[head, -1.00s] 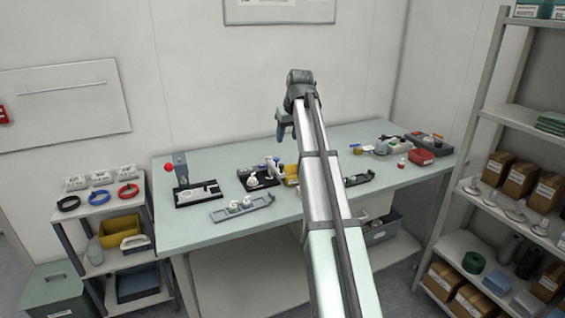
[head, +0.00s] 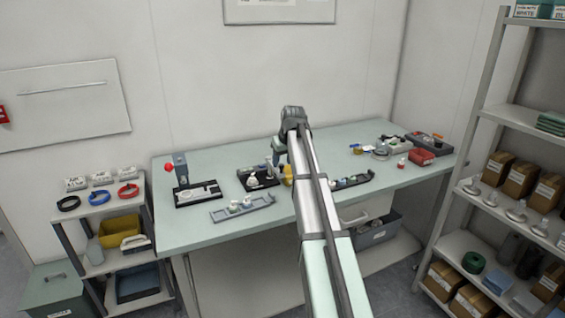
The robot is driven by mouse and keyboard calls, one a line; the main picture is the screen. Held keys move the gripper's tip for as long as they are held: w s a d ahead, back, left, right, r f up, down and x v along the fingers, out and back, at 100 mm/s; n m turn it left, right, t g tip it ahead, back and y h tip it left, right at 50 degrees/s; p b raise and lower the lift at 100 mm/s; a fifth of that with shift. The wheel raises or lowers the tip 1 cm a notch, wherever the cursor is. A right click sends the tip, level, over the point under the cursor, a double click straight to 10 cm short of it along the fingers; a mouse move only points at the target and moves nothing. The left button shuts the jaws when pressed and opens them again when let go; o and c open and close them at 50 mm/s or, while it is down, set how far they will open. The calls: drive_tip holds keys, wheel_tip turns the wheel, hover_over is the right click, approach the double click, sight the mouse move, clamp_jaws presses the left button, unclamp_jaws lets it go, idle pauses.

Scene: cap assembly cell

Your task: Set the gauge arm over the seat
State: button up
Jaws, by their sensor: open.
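A gauge stand with a grey upright (head: 181,170) and a red ball (head: 169,167) is at the left end of the bench. Its black base (head: 184,203) carries a pale plate (head: 200,190). I cannot make out which small part is the seat, or whether the gauge arm is over it. My gripper (head: 277,157) is open, above the middle of the bench, to the right of the gauge stand and apart from it. It is near a black tray (head: 246,187) with small white and blue parts. My arm hides part of the bench behind it.
A grey tray (head: 222,216) with white caps lies at the bench front. A dark tray (head: 362,180) is right of my arm. A red bin (head: 420,157) and small parts crowd the right end. The bench's (head: 180,234) front left is clear.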

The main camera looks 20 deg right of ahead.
drive_tip(key=shift+w+f, duration=0.25)
drive_tip(key=shift+f, duration=0.25)
drive_tip(key=shift+c, duration=0.2)
clamp_jaws()
idle(0.3)
